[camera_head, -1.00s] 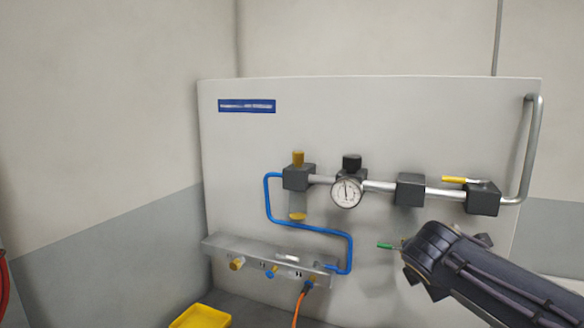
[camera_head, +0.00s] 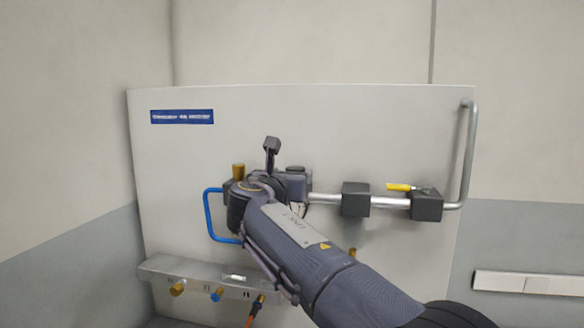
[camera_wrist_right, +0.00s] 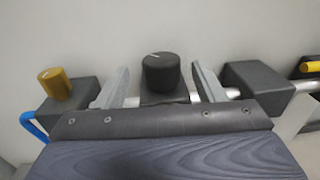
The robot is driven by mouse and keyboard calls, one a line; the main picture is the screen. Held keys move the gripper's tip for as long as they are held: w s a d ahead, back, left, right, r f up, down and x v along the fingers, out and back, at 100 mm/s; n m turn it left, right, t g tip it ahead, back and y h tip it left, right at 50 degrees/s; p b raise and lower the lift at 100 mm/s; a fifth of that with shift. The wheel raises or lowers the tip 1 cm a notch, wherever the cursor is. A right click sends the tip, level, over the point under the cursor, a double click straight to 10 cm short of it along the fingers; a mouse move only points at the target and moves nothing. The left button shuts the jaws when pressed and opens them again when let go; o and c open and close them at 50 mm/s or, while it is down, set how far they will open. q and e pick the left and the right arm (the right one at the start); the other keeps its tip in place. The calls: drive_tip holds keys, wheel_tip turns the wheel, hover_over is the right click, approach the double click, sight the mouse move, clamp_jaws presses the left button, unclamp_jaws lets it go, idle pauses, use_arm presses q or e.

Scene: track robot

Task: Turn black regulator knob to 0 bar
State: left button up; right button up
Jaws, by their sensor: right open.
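The black regulator knob (camera_wrist_right: 161,72) sits on top of its dark block, with a pale mark line on its top, in the right wrist view. My right gripper (camera_wrist_right: 160,84) is open, one finger on each side of the knob, with gaps on both sides. My left gripper is not in view.
A yellow-brown knob (camera_wrist_right: 55,83) on another block stands left of the regulator. To the right are a dark block (camera_head: 355,199) and a valve block with a yellow lever (camera_head: 399,187) on the metal pipe. A manifold (camera_head: 215,273) with fittings runs below. Space above the pipe is free.

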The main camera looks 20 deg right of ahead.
drive_tip(key=shift+x, duration=0.9)
drive_tip(key=shift+w+d+p, duration=0.15)
drive_tip(key=shift+d+p, duration=0.15)
drive_tip(key=shift+w, duration=0.1)
drive_tip(key=shift+f, duration=0.1)
drive_tip(key=c, duration=1)
drive_tip(key=shift+d+y, duration=0.1)
drive_tip(key=shift+y, duration=0.2)
